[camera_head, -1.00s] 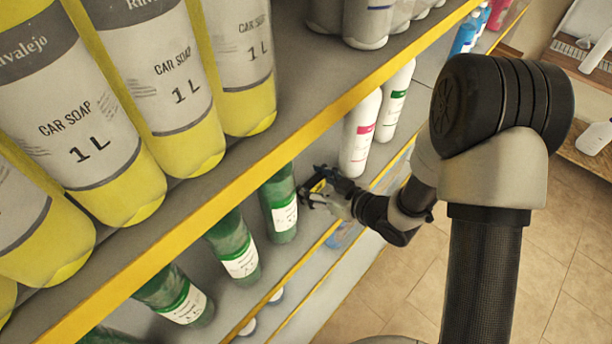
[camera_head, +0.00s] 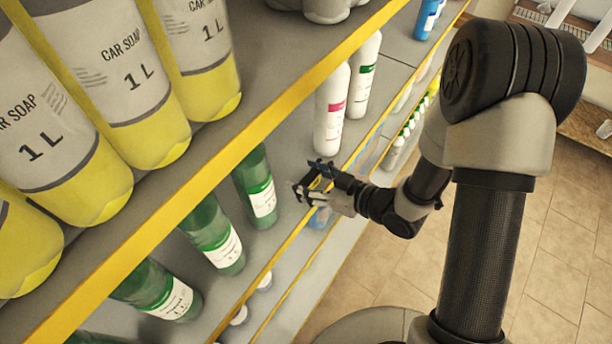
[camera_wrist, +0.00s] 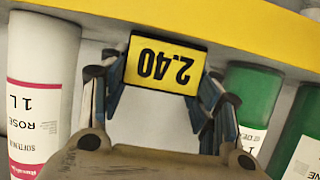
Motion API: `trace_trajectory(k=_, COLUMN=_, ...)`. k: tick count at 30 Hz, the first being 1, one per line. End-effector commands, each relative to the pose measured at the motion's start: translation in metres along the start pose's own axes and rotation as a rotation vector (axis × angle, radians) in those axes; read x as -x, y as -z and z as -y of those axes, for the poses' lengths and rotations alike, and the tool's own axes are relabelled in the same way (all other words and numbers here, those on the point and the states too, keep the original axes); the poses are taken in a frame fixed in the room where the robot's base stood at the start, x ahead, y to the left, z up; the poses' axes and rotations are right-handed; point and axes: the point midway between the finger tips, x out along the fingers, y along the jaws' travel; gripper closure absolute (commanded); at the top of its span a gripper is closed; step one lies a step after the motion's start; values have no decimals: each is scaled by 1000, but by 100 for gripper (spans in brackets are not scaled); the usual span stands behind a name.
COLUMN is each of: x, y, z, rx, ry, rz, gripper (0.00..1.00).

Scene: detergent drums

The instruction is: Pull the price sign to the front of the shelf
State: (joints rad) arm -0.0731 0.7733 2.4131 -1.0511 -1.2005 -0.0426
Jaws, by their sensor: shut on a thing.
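The price sign (camera_wrist: 165,66) is a small yellow card with a dark border and "2.40" on it, upside down in the wrist view. My gripper (camera_wrist: 162,80) has one finger at each side edge of the sign and is shut on it. In the head view my gripper (camera_head: 316,182) is at the front of the lower shelf, between the green bottles and the white bottles. The sign is too small and covered there to make out clearly. In the wrist view the sign is close to the shelf's yellow front edge (camera_wrist: 215,25).
A white bottle with a pink label (camera_head: 331,110) stands behind and right of my gripper, and a green bottle (camera_head: 256,188) stands to its left. The upper shelf's yellow edge (camera_head: 190,195) runs diagonally past them. Open floor (camera_head: 500,270) lies at the right.

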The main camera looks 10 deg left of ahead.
Motion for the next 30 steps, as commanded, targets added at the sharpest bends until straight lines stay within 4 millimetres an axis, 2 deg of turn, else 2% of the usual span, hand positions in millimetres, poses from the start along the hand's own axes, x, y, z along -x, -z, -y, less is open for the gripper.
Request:
trace_trajectory(k=14, x=0, y=0, z=0, rx=0, ry=0, rz=0, gripper=89)
trace_trajectory(k=15, x=0, y=0, z=0, rx=0, ry=0, rz=0, gripper=41)
trace_trajectory(k=25, x=0, y=0, z=0, rx=0, ry=0, rz=0, gripper=20)
trace_trajectory(k=30, x=0, y=0, z=0, rx=0, ry=0, rz=0, gripper=20)
